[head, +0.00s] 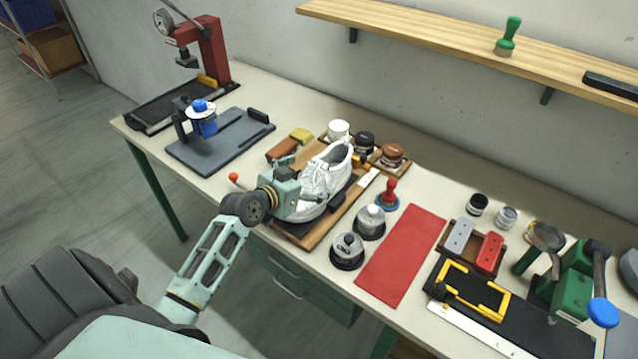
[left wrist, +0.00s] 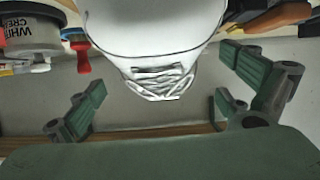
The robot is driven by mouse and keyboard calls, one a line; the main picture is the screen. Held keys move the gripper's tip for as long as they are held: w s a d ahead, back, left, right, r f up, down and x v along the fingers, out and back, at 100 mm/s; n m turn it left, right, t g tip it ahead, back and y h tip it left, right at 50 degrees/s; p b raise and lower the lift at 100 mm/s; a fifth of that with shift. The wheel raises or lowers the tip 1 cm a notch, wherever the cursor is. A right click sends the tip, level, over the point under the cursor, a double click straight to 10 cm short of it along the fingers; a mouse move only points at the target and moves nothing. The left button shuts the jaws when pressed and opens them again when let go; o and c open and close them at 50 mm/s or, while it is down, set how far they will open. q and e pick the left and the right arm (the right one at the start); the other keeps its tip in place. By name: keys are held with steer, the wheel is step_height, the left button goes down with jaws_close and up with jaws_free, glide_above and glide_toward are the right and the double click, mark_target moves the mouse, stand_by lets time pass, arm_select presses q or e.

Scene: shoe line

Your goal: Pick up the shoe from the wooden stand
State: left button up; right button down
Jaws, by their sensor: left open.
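A white lace-up shoe (head: 325,172) sits on the wooden stand (head: 343,212), near the middle of the bench. My left gripper (head: 297,183) is at the near left side of the shoe and hides part of it and of the stand. In the left wrist view the white shoe (left wrist: 155,25) fills the top middle, with its laces toward the picture's centre. The green fingers of the left gripper (left wrist: 162,85) are spread apart on either side of the shoe. I cannot tell whether they touch it. My right gripper is in neither view.
Cream jars (head: 392,153) and a yellow sponge (head: 302,135) are behind the shoe. A grey fixture with a blue knob (head: 203,118) is at left.

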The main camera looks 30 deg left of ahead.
arm_select(q)
steer(key=x, duration=0.3)
steer(key=shift+f, duration=0.15)
steer(key=c, duration=1.3)
steer(key=shift+c, duration=1.3)
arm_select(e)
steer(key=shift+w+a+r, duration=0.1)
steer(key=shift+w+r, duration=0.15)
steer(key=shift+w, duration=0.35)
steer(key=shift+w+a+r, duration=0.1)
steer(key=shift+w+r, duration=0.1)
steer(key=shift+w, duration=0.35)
